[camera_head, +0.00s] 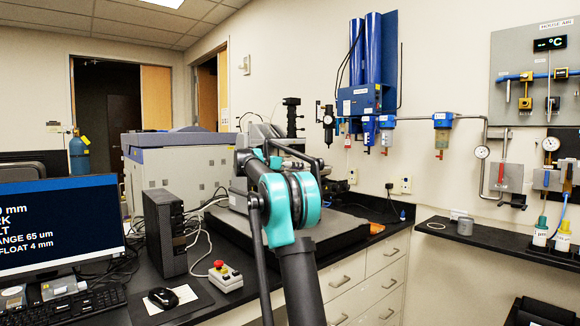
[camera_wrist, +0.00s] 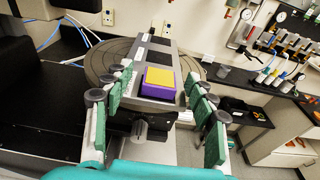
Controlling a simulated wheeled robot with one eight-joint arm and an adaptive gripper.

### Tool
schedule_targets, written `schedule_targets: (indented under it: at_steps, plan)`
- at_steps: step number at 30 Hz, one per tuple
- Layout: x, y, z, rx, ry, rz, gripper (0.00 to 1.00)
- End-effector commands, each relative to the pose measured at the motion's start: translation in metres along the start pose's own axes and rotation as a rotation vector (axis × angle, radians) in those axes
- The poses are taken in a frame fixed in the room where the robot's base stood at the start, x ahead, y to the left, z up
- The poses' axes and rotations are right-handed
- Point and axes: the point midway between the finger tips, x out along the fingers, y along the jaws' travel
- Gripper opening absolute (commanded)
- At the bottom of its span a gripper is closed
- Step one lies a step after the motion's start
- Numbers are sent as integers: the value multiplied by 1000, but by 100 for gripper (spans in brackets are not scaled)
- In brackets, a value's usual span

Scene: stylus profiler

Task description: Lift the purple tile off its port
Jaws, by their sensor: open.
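The purple tile (camera_wrist: 158,91) is a small block with purple sides and a yellow-orange top, in the middle of the wrist view. It sits on a grey plate (camera_wrist: 163,57) with dark rectangular patches; any port under it is hidden. My gripper (camera_wrist: 160,76) is open, with green-padded fingers to the left and right of the tile and clear gaps on both sides. It holds nothing. In the head view my arm hides the tile.
A round dark stage (camera_wrist: 105,62) lies around the plate. In the head view a monitor (camera_head: 62,225), a black computer tower (camera_head: 164,232) and a red-button box (camera_head: 225,276) stand left of my arm. A wall shelf (camera_head: 470,240) is at right.

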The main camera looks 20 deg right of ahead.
Motion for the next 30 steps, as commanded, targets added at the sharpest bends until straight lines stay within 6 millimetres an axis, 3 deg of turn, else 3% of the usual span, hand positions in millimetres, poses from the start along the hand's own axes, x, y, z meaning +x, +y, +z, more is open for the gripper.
schedule_targets:
  at_steps: [8,20,21,28,30]
  plan:
    - [1,0,0,0,0,0,57]
    - [1,0,0,0,0,0,7]
    - [1,0,0,0,0,0,30]
    - [1,0,0,0,0,0,2]
    - [1,0,0,0,0,0,0]
